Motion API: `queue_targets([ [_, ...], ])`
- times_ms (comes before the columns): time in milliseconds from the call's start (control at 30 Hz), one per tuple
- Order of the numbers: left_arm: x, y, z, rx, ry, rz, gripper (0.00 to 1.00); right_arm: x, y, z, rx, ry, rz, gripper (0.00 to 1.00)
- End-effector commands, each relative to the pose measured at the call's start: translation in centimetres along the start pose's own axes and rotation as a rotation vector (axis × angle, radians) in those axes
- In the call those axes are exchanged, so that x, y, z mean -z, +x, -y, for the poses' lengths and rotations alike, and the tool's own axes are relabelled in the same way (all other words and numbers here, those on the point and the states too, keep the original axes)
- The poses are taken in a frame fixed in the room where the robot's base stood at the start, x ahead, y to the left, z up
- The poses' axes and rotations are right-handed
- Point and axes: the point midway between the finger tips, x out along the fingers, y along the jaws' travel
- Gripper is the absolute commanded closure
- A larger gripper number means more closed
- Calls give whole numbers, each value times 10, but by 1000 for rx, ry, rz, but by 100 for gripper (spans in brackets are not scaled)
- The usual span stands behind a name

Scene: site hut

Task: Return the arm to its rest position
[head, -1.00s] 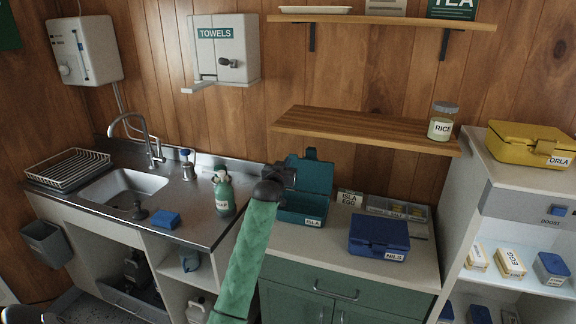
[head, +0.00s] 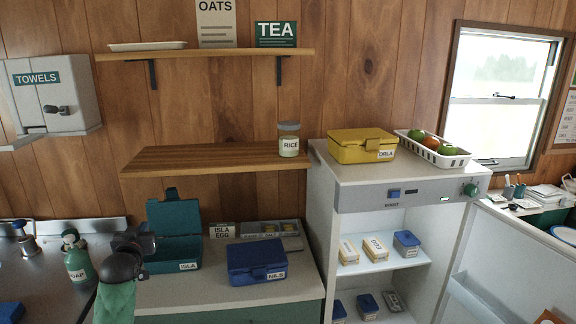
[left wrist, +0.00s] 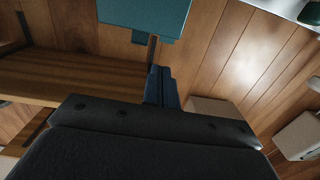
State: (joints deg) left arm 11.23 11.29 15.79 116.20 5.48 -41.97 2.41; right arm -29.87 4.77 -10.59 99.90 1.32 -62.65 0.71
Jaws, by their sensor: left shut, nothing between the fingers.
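My left arm in its green sleeve (head: 115,303) rises from the bottom left of the head view. Its dark gripper (head: 147,243) is shut and empty, in front of the left side of the open teal lunchbox (head: 175,252) labelled ISLA. It hides part of that box; I cannot tell how far apart they are. In the left wrist view the shut fingers (left wrist: 162,88) show beyond the dark gripper body, with nothing between them. My right gripper is not in view.
A shut blue NILS box (head: 256,262) and a divided tray (head: 270,229) stand on the counter. A wooden shelf (head: 205,160) with a rice jar (head: 289,140) hangs above. A soap bottle (head: 77,260) stands left of the arm. A yellow box (head: 352,149) tops the right cabinet.

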Motion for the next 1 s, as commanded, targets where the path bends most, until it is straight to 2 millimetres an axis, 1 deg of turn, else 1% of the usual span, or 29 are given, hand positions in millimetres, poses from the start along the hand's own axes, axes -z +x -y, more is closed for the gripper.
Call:
queue_targets([
  [33,-19,-11,-10,-13,12,40,100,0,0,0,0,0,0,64],
  [67,-30,-17,-16,-21,20,67,100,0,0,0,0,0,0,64],
  [100,-47,-28,-25,-33,32,108,100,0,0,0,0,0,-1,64],
  [167,-74,-47,-39,-52,51,173,100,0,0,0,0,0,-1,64],
  [200,-90,-60,-48,-64,63,216,100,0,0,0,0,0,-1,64],
  [267,-116,-82,-60,-83,81,283,100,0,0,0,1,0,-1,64],
  [300,-132,-96,-68,-95,93,326,100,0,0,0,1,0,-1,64],
  [367,-155,-120,-80,-113,111,390,100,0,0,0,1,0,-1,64],
  [400,-170,-136,-87,-126,122,434,100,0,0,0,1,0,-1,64],
  [467,-191,-162,-97,-144,139,499,100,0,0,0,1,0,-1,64],
  [500,-204,-180,-104,-157,149,542,100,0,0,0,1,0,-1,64],
  [567,-223,-207,-112,-174,164,606,100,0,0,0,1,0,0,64],
  [600,-234,-226,-118,-187,174,649,100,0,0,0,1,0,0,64],
  [667,-250,-255,-126,-204,189,713,100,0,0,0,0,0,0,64],
  [700,-261,-275,-131,-216,198,756,100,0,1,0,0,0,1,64],
  [767,-274,-305,-138,-234,211,820,100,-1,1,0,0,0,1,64],
  [800,-282,-324,-141,-245,220,860,100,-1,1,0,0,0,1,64],
  [900,-295,-363,-148,-269,236,941,100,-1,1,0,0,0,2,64],
  [1000,-303,-393,-153,-287,248,1001,100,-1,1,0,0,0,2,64],
])
